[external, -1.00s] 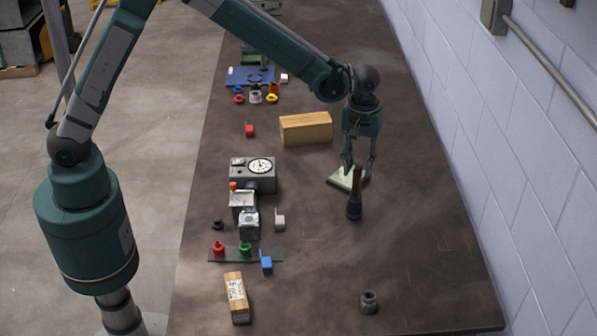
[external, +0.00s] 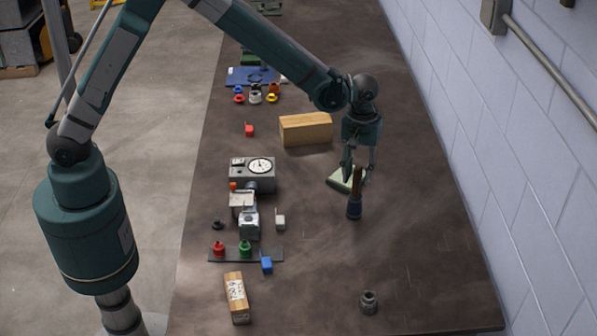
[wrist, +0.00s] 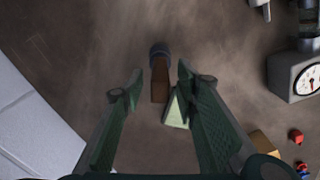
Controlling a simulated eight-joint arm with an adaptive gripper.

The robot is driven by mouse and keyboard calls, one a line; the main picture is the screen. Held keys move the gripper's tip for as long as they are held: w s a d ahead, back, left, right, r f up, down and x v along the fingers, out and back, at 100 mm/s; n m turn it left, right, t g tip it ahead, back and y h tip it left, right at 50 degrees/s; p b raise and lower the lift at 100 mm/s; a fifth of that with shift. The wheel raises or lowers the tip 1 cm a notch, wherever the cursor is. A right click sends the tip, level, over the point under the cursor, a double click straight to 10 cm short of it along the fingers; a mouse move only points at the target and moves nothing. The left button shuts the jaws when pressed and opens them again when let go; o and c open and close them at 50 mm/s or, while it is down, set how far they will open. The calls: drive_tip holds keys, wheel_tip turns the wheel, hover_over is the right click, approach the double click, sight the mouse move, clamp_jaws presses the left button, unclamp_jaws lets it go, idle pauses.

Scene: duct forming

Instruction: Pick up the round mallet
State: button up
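The round mallet stands upright on its dark blue head (external: 354,208), with its brown wooden handle (external: 357,180) pointing up. In the wrist view, the head (wrist: 159,50) lies ahead of the fingertips and the handle (wrist: 160,82) points back between the fingers. My gripper (external: 359,174) is open, with its fingers on either side of the handle's upper part. The wrist view also shows the gripper (wrist: 159,82) with clear gaps on both sides of the handle. I cannot see any finger contact.
A pale green wedge-like block (external: 338,180) lies close beside the mallet. A wooden block (external: 306,129) lies behind it. A grey dial gauge device (external: 252,173) and several small coloured parts stand to the left. A grey nut-like part (external: 368,302) sits in front. The table's right side is clear.

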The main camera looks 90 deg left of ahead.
sight(357, 185)
drive_tip(key=shift+d+f, duration=0.15)
drive_tip(key=shift+f, duration=2.2)
clamp_jaws()
